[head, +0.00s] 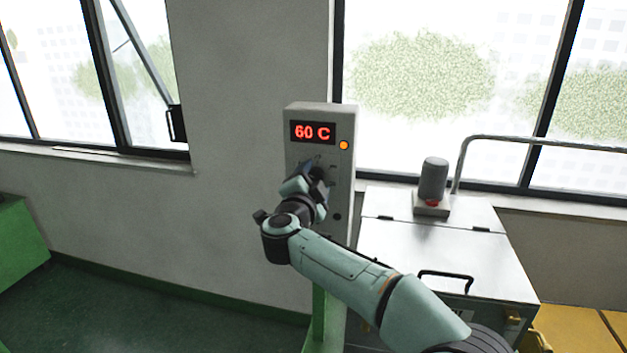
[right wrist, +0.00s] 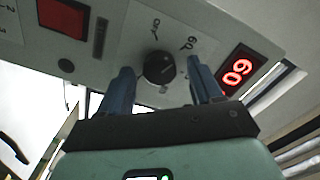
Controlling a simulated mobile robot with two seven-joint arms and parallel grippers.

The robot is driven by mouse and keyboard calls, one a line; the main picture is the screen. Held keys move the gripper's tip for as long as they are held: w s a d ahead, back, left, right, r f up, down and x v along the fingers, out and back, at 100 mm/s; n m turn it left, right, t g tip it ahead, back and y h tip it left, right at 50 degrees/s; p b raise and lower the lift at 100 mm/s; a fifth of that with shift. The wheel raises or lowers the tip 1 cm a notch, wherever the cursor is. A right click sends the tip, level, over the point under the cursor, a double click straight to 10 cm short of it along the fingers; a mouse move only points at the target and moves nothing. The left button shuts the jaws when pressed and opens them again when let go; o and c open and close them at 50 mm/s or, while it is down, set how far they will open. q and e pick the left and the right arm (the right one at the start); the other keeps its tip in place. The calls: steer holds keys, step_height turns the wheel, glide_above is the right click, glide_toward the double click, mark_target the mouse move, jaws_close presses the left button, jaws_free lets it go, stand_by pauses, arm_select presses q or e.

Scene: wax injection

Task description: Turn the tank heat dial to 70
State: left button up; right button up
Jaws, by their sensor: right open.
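The tank heat dial (right wrist: 159,67) is a small black round knob on the grey control panel (right wrist: 110,50), with printed marks around it, "60" among them. In the head view my right gripper hides the dial. The red display (head: 313,132) at the top of the panel reads 60 C, and it also shows in the right wrist view (right wrist: 237,73). My right gripper (head: 316,172) is in front of the panel, below the display. In the right wrist view its blue fingers (right wrist: 161,78) stand apart, one on each side of the dial, with visible gaps. My left gripper is not in view.
An orange lamp (head: 344,145) sits right of the display. The metal tank (head: 440,258) with a handled lid and grey motor (head: 433,180) stands to the right of the panel. A dark red rectangle (right wrist: 64,17) is also on the panel.

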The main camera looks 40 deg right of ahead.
steer(key=c, duration=1.1)
steer(key=shift+o, duration=0.2)
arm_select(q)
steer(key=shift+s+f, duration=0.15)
arm_select(e)
steer(key=shift+m, duration=0.3)
steer(key=m+b, duration=0.1)
steer(key=m, duration=0.1)
steer(key=shift+f+m, duration=0.15)
steer(key=shift+m, duration=0.15)
steer(key=m+b, duration=0.1)
steer(key=m, duration=0.2)
steer(key=shift+m, duration=0.3)
arm_select(q)
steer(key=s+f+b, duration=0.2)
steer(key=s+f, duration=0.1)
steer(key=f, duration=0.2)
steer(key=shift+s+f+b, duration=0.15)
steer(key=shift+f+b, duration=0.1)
steer(key=shift+b, duration=0.05)
arm_select(e)
steer(key=m, duration=0.5)
steer(key=shift+m, duration=0.4)
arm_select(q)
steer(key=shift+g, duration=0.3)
